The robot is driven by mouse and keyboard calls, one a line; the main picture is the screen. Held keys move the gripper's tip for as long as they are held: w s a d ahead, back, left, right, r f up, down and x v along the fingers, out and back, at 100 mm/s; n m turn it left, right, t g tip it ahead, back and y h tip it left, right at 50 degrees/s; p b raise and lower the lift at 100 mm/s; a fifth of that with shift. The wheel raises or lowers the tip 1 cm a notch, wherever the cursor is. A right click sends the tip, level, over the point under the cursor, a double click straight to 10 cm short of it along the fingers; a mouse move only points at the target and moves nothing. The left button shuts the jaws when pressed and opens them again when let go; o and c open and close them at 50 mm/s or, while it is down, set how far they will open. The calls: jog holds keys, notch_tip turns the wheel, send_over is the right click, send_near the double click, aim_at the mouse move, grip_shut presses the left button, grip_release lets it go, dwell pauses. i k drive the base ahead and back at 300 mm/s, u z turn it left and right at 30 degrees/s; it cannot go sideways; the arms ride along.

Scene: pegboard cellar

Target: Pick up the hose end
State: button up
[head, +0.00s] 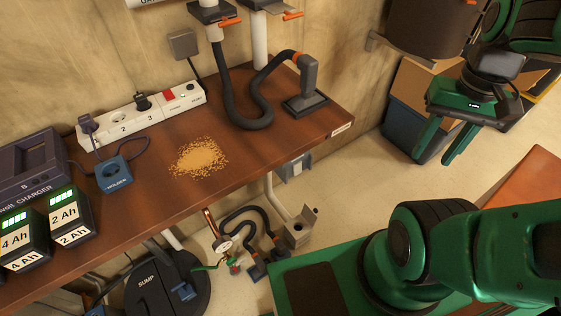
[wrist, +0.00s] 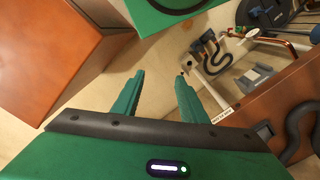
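A dark grey hose (head: 231,103) hangs from a port at the back of the wooden workbench and bends in a loop over its right end. The hose end (head: 309,74) is a grey nozzle with an orange collar. It stands upright at a dark base plate (head: 306,103) near the bench's right corner. Part of the dark hose shows at the right edge of the wrist view (wrist: 297,128). My gripper (head: 434,157) is right of the bench, apart from the hose end, with its fingers pointing down. In the wrist view my gripper (wrist: 159,75) is open and empty.
The workbench (head: 240,160) carries a heap of yellow-brown grains (head: 199,157), a power strip (head: 145,113), a blue holder (head: 114,174) and battery packs (head: 68,217). A blue bin (head: 405,128) stands behind my gripper. Shorter hoses (head: 245,219) and pipes sit below the bench.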

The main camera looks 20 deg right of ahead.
aim_at(280, 247)
jog(key=k, duration=1.2)
jog(key=u, duration=0.35)
jog(key=i, duration=0.6)
jog(key=z, duration=0.2)
